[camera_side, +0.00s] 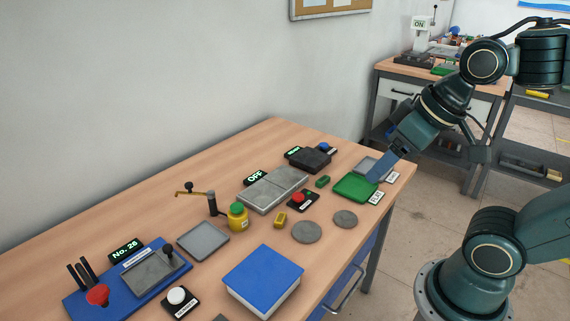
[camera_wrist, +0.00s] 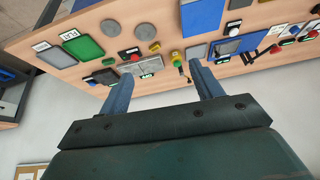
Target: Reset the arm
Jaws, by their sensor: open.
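My gripper (camera_wrist: 157,83) shows in the wrist view with its two blue fingers spread apart and nothing between them. In the side view my gripper (camera_side: 388,164) is a blue shape at the arm's end, over the right end of the table by the green tray (camera_side: 352,189).
The wooden table (camera_side: 160,210) holds a grey heater plate (camera_side: 272,187) with an OFF display, a yellow-green button (camera_side: 238,217), a red button (camera_side: 303,200), two grey discs (camera_side: 306,232), a blue block (camera_side: 262,275) and a blue fixture (camera_side: 90,301). A second bench (camera_side: 390,70) stands behind.

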